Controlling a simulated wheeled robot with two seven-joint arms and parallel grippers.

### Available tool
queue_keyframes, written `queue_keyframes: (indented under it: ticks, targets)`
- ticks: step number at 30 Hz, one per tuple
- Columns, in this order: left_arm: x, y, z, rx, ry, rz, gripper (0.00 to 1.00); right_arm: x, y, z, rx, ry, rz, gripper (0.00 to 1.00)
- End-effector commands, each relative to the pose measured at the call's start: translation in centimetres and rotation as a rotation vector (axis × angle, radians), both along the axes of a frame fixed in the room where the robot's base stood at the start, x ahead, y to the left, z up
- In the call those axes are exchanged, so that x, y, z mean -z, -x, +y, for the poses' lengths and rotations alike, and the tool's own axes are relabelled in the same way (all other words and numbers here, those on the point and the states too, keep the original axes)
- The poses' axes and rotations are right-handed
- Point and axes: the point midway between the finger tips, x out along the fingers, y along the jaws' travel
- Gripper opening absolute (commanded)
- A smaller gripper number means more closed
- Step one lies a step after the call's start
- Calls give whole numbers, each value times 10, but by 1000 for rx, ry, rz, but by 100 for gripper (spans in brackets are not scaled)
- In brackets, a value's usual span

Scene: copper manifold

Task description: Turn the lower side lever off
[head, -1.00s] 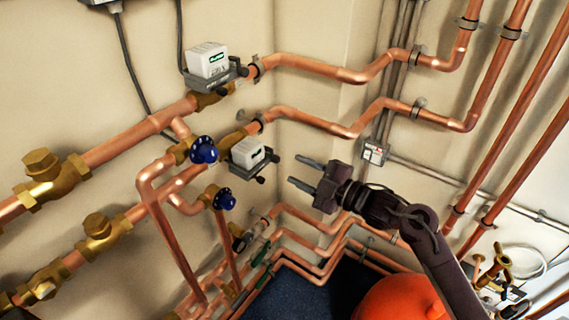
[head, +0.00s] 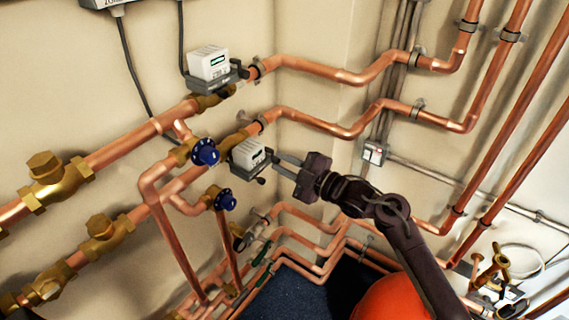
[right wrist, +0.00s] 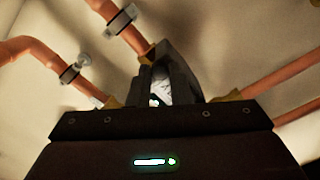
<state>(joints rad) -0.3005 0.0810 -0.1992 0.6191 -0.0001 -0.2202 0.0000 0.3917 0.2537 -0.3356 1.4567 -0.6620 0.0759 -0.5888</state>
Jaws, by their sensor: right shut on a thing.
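The lower valve box (head: 248,155) is white with a dark base and sits on the lower copper pipe at the wall corner. Its small dark side lever (head: 271,157) is on the box's right side, partly hidden by my fingers. My right gripper (head: 280,165) reaches in from the right and is shut on this lever. In the right wrist view, the dark fingers (right wrist: 168,85) stand in front of a pale part of the valve box (right wrist: 160,90); the lever itself is hard to make out there. My left gripper is not in view.
A similar upper valve box (head: 209,65) sits above on another pipe. Blue-handled valves (head: 205,152) are to the left. Copper pipes (head: 340,128) run along both walls. An orange-red rounded vessel (head: 390,300) is below my right arm.

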Motion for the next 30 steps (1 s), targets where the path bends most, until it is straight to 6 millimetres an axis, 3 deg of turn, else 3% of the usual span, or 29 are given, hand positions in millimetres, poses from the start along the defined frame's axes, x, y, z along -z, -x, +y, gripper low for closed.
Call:
queue_keyframes:
  ticks: [14, 30]
  targets:
    - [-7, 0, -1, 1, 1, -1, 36, 0, 0, 0, -1, -61, 89, 0]
    - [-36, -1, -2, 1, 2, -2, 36, -2, 0, 1, -1, -345, 476, 0]
